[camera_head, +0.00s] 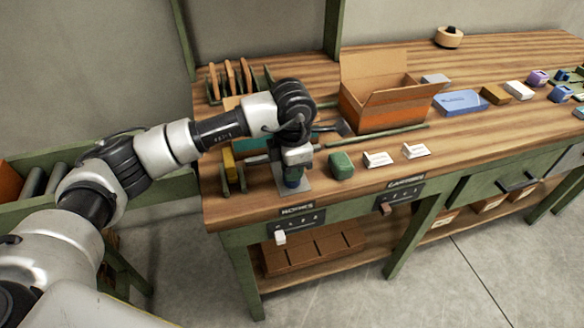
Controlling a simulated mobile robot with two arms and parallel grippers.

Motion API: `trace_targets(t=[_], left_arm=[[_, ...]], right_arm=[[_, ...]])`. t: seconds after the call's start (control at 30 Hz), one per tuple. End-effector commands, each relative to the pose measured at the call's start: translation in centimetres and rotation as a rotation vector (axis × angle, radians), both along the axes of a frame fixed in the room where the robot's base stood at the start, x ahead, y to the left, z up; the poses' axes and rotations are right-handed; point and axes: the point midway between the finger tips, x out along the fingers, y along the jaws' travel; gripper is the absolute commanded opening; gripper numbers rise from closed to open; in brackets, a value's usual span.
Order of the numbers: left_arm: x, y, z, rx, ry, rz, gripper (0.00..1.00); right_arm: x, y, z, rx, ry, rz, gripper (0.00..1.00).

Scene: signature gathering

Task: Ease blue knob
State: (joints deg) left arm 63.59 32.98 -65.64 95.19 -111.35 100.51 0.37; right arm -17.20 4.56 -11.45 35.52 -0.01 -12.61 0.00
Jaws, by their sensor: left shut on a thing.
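My left gripper (292,172) points down over a small grey plate (304,187) near the front left of the workbench. It is shut on a small dark blue thing (292,183), which looks like the blue knob and sits just above or on the plate. My gripper and wrist hide most of the knob, so its turn cannot be read. My right gripper is not in view.
A green block (341,165) and two white cards (378,160) lie just right of my gripper. An open cardboard box (375,108) stands behind. Blue and brown boxes lie farther right. Slider panels (300,222) are on the bench's front edge.

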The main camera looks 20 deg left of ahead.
Motion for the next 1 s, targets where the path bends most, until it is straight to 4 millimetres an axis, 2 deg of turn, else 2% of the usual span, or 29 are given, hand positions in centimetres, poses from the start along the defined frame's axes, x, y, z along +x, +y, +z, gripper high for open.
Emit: trace_targets(t=[0.23,0.27,0.4,0.77,0.87,1.0], left_arm=[[0.1,0.1,0.1,0.0,-0.002,0.005,0.0],[0.1,0.1,0.1,0.0,-0.002,0.005,0.17],[0.1,0.1,0.1,0.0,-0.001,0.003,0.38],[0.1,0.0,0.6,-0.001,-0.002,0.001,0.38],[0.1,0.0,2.1,-0.002,-0.005,0.001,0.38],[0.1,0.0,4.9,-0.001,-0.006,0.001,0.38]], right_arm=[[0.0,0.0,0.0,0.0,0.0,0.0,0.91],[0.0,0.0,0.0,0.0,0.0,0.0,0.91],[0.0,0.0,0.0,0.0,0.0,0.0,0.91],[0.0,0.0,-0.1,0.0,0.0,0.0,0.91],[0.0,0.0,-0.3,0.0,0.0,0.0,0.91],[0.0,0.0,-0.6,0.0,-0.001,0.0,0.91]])
